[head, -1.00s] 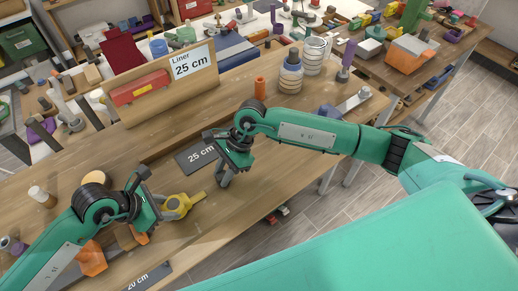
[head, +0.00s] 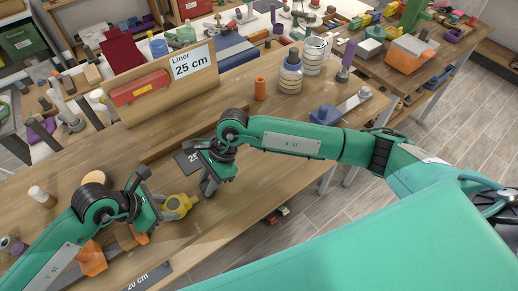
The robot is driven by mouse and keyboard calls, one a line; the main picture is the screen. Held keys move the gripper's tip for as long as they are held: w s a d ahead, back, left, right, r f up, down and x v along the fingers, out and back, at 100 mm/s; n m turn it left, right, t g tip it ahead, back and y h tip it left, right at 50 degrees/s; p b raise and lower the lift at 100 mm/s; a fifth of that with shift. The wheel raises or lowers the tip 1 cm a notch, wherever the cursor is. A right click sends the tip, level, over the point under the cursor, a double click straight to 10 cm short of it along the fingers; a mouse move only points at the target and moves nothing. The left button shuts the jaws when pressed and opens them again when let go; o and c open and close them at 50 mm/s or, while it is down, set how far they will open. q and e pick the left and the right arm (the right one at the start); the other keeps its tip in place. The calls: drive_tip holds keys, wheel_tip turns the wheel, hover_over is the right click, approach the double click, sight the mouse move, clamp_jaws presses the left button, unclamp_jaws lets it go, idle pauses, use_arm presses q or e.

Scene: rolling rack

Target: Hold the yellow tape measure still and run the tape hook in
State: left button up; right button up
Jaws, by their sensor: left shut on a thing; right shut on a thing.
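The yellow tape measure (head: 178,204) lies on the wooden bench at the lower left. My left gripper (head: 162,208) is shut on its left side. My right gripper (head: 207,190) is just to the right of the tape measure, close to its yellow front end. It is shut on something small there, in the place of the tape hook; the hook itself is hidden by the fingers. No stretch of tape can be made out between the two grippers.
A dark plate marked 25 cm (head: 187,160) lies partly behind my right gripper. A wooden holder labelled Liner 25 cm (head: 193,63) with a red block stands behind. An orange cylinder (head: 260,88) stands to the right. Orange pieces (head: 92,258) lie by my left arm.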

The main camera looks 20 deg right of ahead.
drive_tip(key=shift+s+a, duration=0.25)
drive_tip(key=shift+a, duration=0.65)
drive_tip(key=shift+s+a, duration=0.25)
drive_tip(key=shift+a, duration=0.6)
drive_tip(key=o, duration=1)
drive_tip(key=shift+d+r, duration=0.1)
drive_tip(key=shift+r, duration=0.05)
drive_tip(key=v, duration=1.1)
drive_tip(key=shift+w+d+r, duration=0.1)
drive_tip(key=shift+d+r, duration=0.1)
drive_tip(key=shift+r, duration=0.15)
